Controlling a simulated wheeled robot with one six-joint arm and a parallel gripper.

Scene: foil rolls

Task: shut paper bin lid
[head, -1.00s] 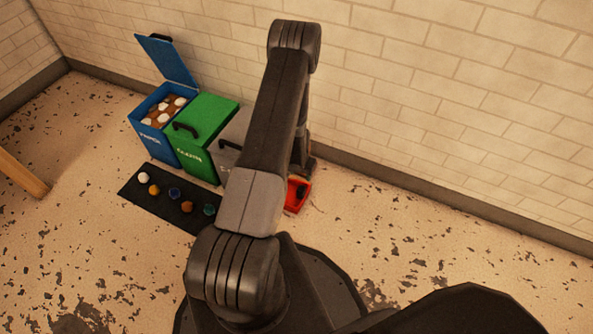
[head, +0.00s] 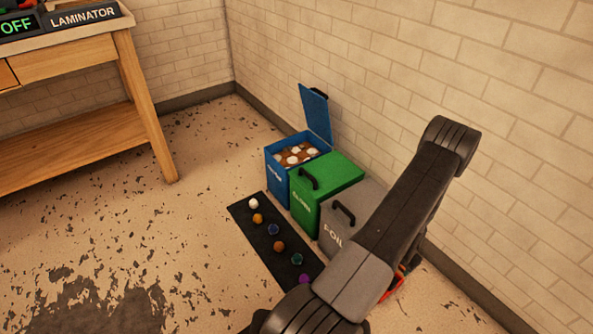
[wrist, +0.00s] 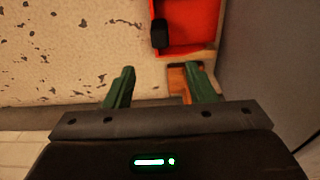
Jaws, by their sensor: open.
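The blue bin (head: 277,173) stands at the far left of the bin row in the head view, its label too small to read surely. It holds brown and white pieces. Its blue lid (head: 316,113) is open, standing up on the wall side, with a dark handle at the top edge. My gripper (wrist: 160,86) shows in the wrist view with its two green fingers apart and nothing between them. In the head view my gripper is hidden behind my arm, at the other end of the row, well away from the blue lid.
A closed green bin (head: 325,188) and closed grey foil bin (head: 345,222) stand beside it. A red object (wrist: 190,22) with a black part lies near my gripper. A dark mat (head: 267,240) holds several coloured balls. A wooden table (head: 138,75) stands left; floor between is clear.

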